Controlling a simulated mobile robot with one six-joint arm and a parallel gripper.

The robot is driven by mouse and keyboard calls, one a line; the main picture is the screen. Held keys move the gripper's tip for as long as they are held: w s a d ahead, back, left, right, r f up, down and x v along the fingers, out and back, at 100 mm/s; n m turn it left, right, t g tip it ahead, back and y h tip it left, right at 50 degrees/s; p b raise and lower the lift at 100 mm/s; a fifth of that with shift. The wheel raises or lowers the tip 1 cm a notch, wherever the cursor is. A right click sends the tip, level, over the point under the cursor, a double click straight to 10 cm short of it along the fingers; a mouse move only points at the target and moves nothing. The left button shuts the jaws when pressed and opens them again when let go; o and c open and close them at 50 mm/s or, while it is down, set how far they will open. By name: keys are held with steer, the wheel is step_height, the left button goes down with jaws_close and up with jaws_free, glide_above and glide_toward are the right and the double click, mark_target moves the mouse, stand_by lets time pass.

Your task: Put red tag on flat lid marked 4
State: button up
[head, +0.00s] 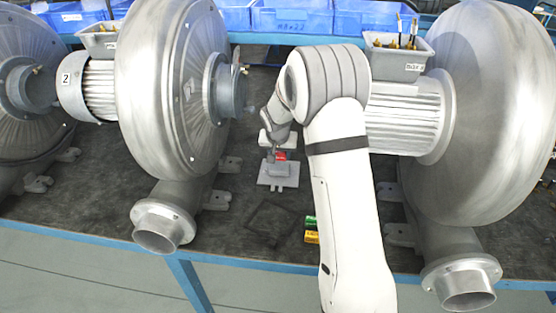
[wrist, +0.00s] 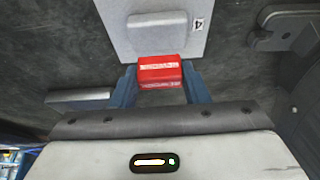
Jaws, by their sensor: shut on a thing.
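The red tag (wrist: 160,74) is a small red block with white print, held between the two blue-grey fingers of my gripper (wrist: 160,84). In the head view the red tag (head: 281,155) shows as a small patch by my gripper (head: 273,154), partly hidden by my wrist. The flat grey lid (wrist: 188,42) has a label reading 4 and a raised block in its middle. It lies on the bench, and in the head view it is a grey plate (head: 265,181). The tag overlaps the lid's near edge in the wrist view; I cannot tell whether they touch.
Large grey blowers (head: 170,90) and (head: 490,110) stand left and right of the lid. Green (head: 310,221) and yellow (head: 312,237) tags lie near the bench's front. A dark square frame (head: 270,222) lies left of them. Blue bins (head: 305,18) line the back.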

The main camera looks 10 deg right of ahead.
mark_target(279, 159)
steer(key=shift+f, duration=1.6)
steer(key=shift+f, duration=0.25)
steer(key=o, duration=1)
steer(key=shift+r, duration=0.1)
steer(key=shift+c, duration=0.2)
steer(key=shift+r, duration=0.15)
steer(key=shift+s+a+r, duration=0.1)
steer(key=shift+r, duration=0.25)
steer(key=v, duration=1.1)
steer(key=shift+r, duration=0.2)
